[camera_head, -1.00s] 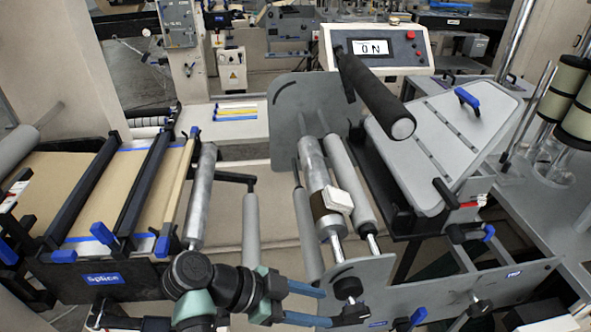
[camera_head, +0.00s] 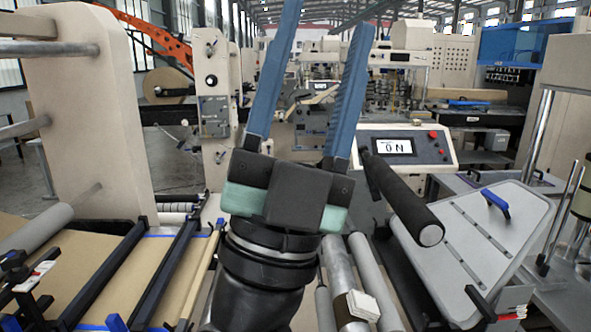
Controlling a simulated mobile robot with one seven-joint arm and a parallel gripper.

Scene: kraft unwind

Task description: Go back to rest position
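My gripper (camera_head: 318,75) stands upright in the middle of the head view, close to the camera. Its two long blue fingers point up and are spread apart, with nothing between them. My black wrist and arm rise from the bottom edge below it. The gripper is apart from the machine and hides part of the background and of the rollers.
A grey slanted cover (camera_head: 478,245) is at the right. Brown kraft web (camera_head: 125,280) lies lower left, beside a beige frame (camera_head: 88,115).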

